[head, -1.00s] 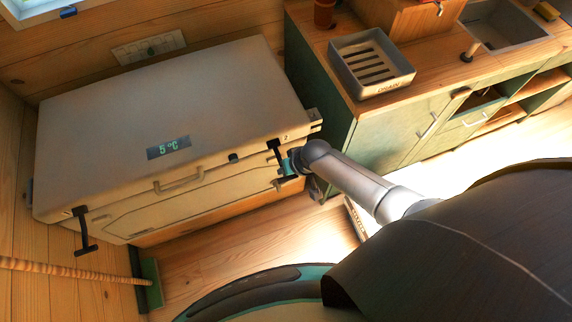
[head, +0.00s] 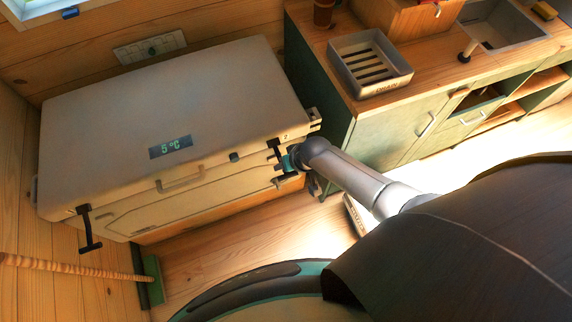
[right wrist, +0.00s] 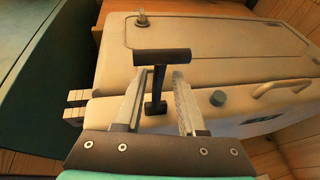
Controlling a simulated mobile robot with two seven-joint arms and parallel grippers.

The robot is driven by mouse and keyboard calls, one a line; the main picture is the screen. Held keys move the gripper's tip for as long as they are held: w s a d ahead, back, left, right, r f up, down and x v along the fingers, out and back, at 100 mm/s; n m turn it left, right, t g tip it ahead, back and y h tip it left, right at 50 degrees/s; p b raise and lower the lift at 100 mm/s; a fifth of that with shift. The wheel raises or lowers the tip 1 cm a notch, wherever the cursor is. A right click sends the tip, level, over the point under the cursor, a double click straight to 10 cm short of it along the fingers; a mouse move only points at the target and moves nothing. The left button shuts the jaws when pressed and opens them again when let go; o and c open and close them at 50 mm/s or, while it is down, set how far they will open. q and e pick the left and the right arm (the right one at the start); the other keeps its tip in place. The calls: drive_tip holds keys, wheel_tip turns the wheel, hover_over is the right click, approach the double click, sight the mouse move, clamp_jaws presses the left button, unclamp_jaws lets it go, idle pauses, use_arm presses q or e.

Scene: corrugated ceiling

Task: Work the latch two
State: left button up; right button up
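Latch two (head: 275,147) is a black T-shaped handle at the right front corner of the pale cooler (head: 165,90). In the right wrist view its crossbar (right wrist: 162,57) lies across the far side of the finger gap, with its stem (right wrist: 158,85) between the fingers. My right gripper (head: 289,163) is at this latch, partly hidden by its own arm in the head view. In the right wrist view my right gripper (right wrist: 155,88) is open, with visible space on both sides of the stem. My left gripper is not in view.
Another black latch (head: 90,230) hangs at the cooler's left front. The cooler lid is down. A counter (head: 350,110) with a drain tray (head: 370,62) stands close on the right. A broom (head: 70,268) lies at lower left.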

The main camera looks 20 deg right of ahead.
drive_tip(key=shift+o, duration=0.4)
drive_tip(key=shift+s, duration=0.1)
drive_tip(key=shift+s+d+r+p, duration=0.1)
drive_tip(key=shift+s+r+p, duration=0.2)
drive_tip(key=shift+r, duration=0.2)
drive_tip(key=p+v, duration=0.4)
drive_tip(key=v, duration=1)
drive_tip(key=shift+w, duration=0.1)
drive_tip(key=s+d+f+h+b, duration=0.15)
drive_tip(key=f+b, duration=0.25)
drive_tip(key=f, duration=0.4)
drive_tip(key=s+d+f+y+b, duration=0.1)
drive_tip(key=s+d+f+b, duration=0.15)
drive_tip(key=f, duration=0.65)
drive_tip(key=s+a+f+n+g+h+b, duration=0.1)
drive_tip(key=s+f+n+g+b, duration=0.1)
drive_tip(key=s+f+b, duration=1.3)
drive_tip(key=s+f+g, duration=0.1)
drive_tip(key=s+f, duration=0.8)
drive_tip(key=f, duration=0.5)
drive_tip(key=shift+s+n+h, duration=0.3)
drive_tip(key=shift+s+h, duration=0.05)
drive_tip(key=shift+s, duration=0.05)
